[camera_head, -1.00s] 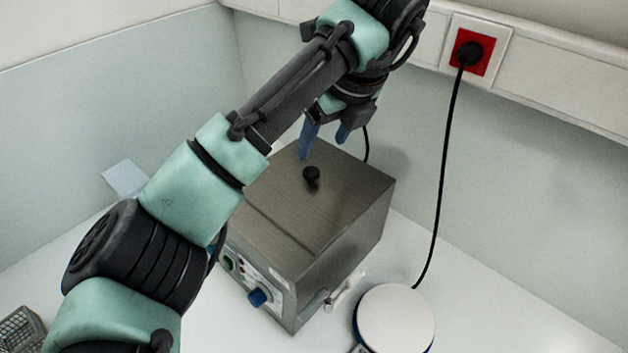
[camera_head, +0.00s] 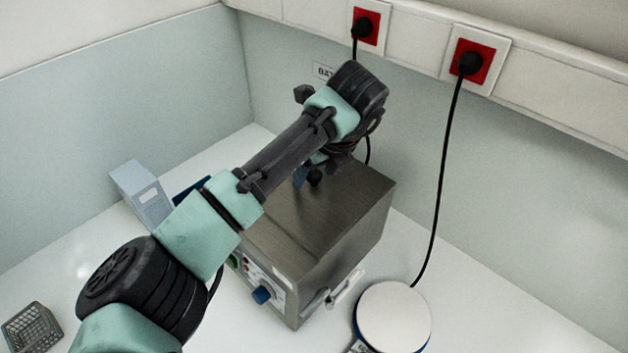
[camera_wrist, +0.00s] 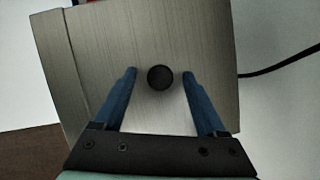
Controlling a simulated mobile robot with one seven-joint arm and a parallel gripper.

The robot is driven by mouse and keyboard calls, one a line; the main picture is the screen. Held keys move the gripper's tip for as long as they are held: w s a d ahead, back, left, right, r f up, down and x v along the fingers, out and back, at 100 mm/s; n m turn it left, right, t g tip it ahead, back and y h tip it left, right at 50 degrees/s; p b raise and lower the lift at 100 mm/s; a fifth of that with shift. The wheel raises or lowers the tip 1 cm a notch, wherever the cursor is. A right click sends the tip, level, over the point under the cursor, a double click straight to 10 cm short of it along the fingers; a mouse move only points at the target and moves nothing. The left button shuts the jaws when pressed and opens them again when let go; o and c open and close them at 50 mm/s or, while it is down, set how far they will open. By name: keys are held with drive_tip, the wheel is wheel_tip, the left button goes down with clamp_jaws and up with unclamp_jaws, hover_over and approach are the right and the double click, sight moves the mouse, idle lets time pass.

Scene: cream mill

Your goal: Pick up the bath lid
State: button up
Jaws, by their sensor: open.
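The bath lid (camera_head: 350,195) is a flat brushed-metal plate on top of the box-shaped metal bath (camera_head: 345,245). It also shows in the wrist view (camera_wrist: 160,35). Its round black knob (camera_head: 314,177) stands up from it, and the knob is centred ahead of my fingertips in the wrist view (camera_wrist: 160,77). My gripper (camera_head: 307,179) is low over the lid with its fingers beside the knob. In the wrist view my two blue fingers (camera_wrist: 160,76) are open, one on each side of the knob, with a gap on both sides. Contact with the lid cannot be told.
A round white plate device (camera_head: 393,318) stands right of the bath, its cable rising to a red wall socket (camera_head: 473,62). A grey-blue box (camera_head: 141,194) stands at left, a grey wire basket (camera_head: 32,328) at front left.

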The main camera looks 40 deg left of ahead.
sight(316, 176)
clamp_jaws()
wheel_tip(316, 176, up, 12)
idle(0.9)
